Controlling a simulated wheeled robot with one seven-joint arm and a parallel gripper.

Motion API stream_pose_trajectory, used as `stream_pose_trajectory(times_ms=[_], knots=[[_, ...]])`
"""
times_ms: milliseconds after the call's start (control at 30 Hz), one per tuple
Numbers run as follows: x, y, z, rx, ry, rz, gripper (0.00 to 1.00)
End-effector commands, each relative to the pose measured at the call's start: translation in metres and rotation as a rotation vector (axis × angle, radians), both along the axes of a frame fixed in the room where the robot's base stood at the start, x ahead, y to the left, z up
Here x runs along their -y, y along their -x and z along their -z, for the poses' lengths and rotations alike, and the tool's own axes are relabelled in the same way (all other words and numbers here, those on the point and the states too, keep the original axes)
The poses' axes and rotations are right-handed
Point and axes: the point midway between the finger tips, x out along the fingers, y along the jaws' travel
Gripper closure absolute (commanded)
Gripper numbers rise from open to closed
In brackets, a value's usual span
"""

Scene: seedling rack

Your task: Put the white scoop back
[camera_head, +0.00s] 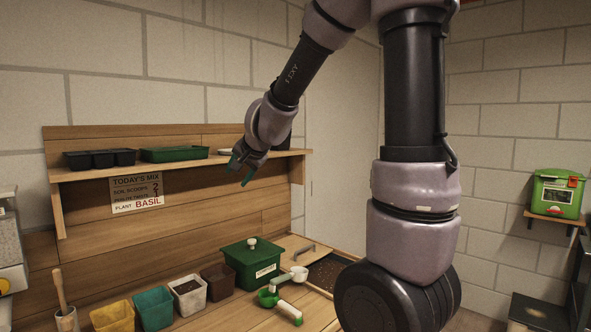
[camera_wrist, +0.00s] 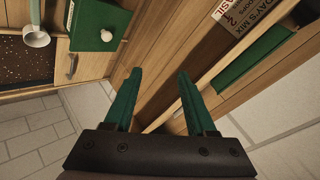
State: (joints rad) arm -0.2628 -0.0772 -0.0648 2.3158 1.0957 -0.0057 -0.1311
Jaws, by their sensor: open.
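The white scoop (camera_head: 298,273) lies on the bench beside the green lidded box, with its round cup up against the sunken soil bin. It also shows at the top left of the wrist view (camera_wrist: 37,39), beside the bin. A green scoop (camera_head: 268,297) with a pale handle lies just in front of it. My gripper (camera_head: 241,176) is open and empty, with green fingers, high in front of the shelf's right part. In the wrist view my gripper (camera_wrist: 158,75) points toward the bench's wooden back, well away from the scoop.
The green lidded box (camera_head: 252,264) with a white knob stands behind the scoops. Several pots (camera_head: 155,306) line the bench to the left. The shelf (camera_head: 180,166) holds black and green trays. A sign (camera_head: 137,192) hangs below. The soil bin (camera_head: 327,272) lies right.

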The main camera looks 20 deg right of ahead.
Motion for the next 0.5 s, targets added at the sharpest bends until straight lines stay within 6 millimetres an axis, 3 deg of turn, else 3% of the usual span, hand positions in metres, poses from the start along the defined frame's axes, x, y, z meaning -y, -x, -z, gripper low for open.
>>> stream_pose_trajectory(times_ms=[33,200,333,500], knots=[[0.001,0.015,-0.017,0.015,-0.008,-0.042,0.44],[0.003,0.074,-0.049,0.010,0.013,-0.191,0.44],[0.012,0.125,-0.060,-0.024,0.066,-0.277,0.44],[0.033,0.191,-0.059,-0.096,0.165,-0.328,0.44]])
